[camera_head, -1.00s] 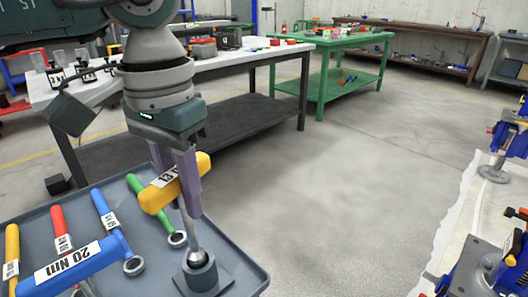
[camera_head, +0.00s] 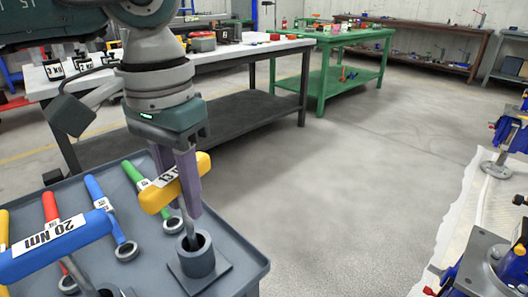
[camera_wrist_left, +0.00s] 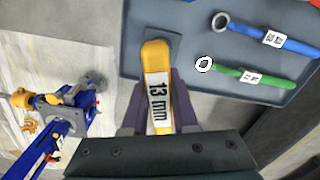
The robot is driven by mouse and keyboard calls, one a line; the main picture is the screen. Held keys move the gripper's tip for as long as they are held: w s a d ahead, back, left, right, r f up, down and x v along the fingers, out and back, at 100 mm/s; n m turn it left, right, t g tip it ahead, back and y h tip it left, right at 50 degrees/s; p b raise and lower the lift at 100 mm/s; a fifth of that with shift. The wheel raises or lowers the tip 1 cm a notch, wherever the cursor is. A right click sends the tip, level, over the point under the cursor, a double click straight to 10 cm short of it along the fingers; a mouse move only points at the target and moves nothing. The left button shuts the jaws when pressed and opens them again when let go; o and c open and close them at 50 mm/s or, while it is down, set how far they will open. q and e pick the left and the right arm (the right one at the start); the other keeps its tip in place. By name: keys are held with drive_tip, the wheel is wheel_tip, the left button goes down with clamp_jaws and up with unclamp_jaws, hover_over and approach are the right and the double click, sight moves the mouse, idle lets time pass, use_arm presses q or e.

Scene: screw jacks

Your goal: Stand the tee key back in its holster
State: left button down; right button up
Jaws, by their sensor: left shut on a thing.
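The tee key has a yellow crossbar handle (camera_head: 174,183) marked 13 mm and a thin metal shaft. My left gripper (camera_head: 180,182) is shut on the yellow handle, which also shows between its fingers in the left wrist view (camera_wrist_left: 157,88). The holster (camera_head: 198,262) is a grey round cup on a square base, on the grey tray (camera_head: 255,262). The shaft slants slightly and its lower end goes into the dark mouth of the cup, left of its centre. The tip is hidden, so I cannot tell how deep it is. My right gripper is not in view.
Blue (camera_head: 103,207), green (camera_head: 140,178) and red (camera_head: 55,222) ring wrenches lie on the tray left of the holster. A blue handle (camera_head: 60,243) marked 20 Nm stands above them. Blue screw jacks (camera_head: 512,135) are at the right. The floor between is clear.

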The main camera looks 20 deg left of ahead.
use_arm(q)
drive_tip(key=shift+f, duration=0.1)
drive_tip(key=c, duration=0.6)
unclamp_jaws()
wheel_tip(320, 180, up, 10)
drive_tip(key=shift+p, duration=0.45)
